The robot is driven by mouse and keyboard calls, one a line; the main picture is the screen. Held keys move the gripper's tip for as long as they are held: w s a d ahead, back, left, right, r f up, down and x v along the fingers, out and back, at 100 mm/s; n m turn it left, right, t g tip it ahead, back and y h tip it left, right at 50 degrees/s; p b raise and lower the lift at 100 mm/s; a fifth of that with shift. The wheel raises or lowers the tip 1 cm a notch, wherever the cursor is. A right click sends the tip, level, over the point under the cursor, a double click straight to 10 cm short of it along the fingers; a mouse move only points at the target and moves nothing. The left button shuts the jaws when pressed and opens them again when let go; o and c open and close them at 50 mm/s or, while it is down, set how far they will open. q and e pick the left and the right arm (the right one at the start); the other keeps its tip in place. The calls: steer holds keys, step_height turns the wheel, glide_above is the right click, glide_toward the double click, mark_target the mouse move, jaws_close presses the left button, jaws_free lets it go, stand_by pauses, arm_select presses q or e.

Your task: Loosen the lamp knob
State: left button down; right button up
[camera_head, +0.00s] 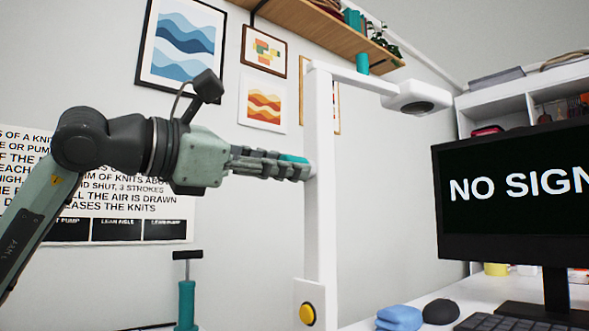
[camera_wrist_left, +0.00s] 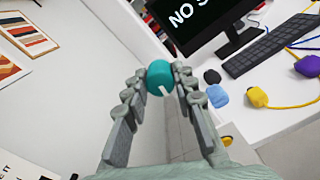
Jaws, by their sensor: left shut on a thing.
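The white lamp (camera_head: 319,180) stands upright, with its arm reaching right to a lamp head (camera_head: 415,97). The teal lamp knob (camera_head: 292,159) is on the side of the post. My left gripper (camera_head: 298,168) is at the post, with its fingers around the knob. In the left wrist view the round teal knob (camera_wrist_left: 166,76), with a white mark on it, sits between the fingertips of my left gripper (camera_wrist_left: 161,80), which is shut on it. The fingers hide part of the knob in the head view. My right gripper is in neither view.
A monitor (camera_head: 515,190) stands on the white desk (camera_head: 440,290) at right, with a mouse (camera_head: 440,311) and a blue cloth-like item (camera_head: 399,317) nearby. A yellow button (camera_head: 307,314) is low on the post. A teal pump (camera_head: 187,300) stands below my left arm. A wooden shelf (camera_head: 320,35) is overhead.

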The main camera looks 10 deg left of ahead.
arm_select(q)
steer(key=n+b, duration=0.1)
steer(key=n, duration=0.2)
steer(key=shift+f, duration=0.1)
steer(key=n+b, duration=0.1)
steer(key=n, duration=0.4)
steer(key=shift+n, duration=0.3)
steer(key=n+b, duration=0.1)
steer(key=n, duration=0.7)
steer(key=c, duration=0.9)
jaws_free()
steer(key=shift+s, duration=0.1)
